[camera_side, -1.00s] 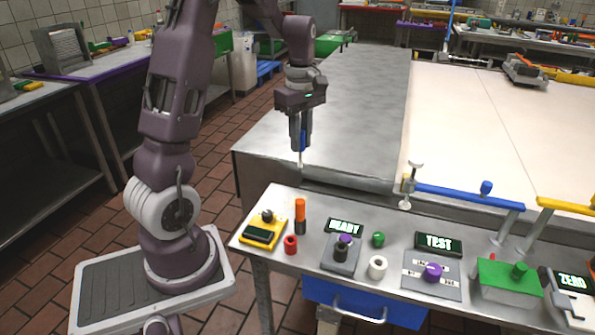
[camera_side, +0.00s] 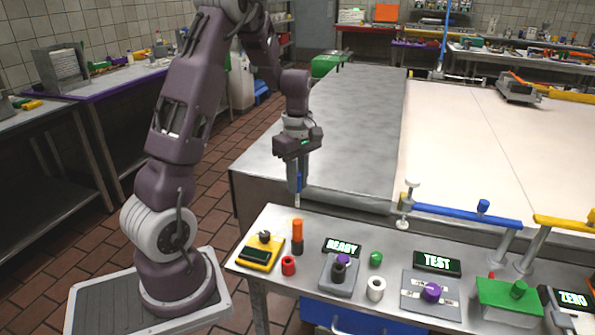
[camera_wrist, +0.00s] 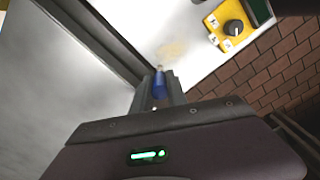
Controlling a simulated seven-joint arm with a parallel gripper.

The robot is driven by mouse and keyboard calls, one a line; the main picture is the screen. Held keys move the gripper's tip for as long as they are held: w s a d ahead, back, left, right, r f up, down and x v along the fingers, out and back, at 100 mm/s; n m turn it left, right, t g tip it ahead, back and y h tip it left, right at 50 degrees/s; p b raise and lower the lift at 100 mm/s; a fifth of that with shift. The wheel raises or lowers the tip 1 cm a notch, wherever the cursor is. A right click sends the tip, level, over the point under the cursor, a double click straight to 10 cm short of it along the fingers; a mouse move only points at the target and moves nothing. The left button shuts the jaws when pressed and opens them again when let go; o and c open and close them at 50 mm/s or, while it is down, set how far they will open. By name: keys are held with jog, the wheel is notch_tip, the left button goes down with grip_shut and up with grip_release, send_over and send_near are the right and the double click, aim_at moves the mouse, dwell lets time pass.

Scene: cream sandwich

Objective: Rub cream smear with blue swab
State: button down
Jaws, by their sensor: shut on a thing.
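My gripper (camera_side: 296,188) is shut on the blue swab (camera_side: 299,183), which points down with its pale tip near the back edge of the small steel table. In the wrist view the swab (camera_wrist: 158,86) sits between my fingers (camera_wrist: 160,98). The cream smear (camera_wrist: 172,50) is a faint yellowish patch on the pale tabletop, just beyond the swab tip in that view. I cannot tell whether the tip touches the surface. I cannot make out the smear in the side view.
A yellow device with a dark knob (camera_side: 260,252) stands near the table's left end, with an orange-topped cylinder (camera_side: 297,232) and a red ring (camera_side: 288,266) nearby. A grey READY fixture (camera_side: 341,277) stands further right. The larger steel counter (camera_side: 335,140) lies behind.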

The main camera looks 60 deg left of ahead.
jog(key=shift+f, duration=0.45)
jog(key=shift+s+d+f, duration=0.35)
jog(key=shift+f, duration=0.1)
jog(key=shift+s+d+f, duration=0.1)
jog(key=shift+s+d, duration=2.3)
jog(key=shift+w+a, duration=2.7)
jog(key=shift+a, duration=0.05)
jog(key=shift+w+r, duration=0.1)
jog(key=shift+r, duration=3.9)
jog(key=shift+f, duration=0.15)
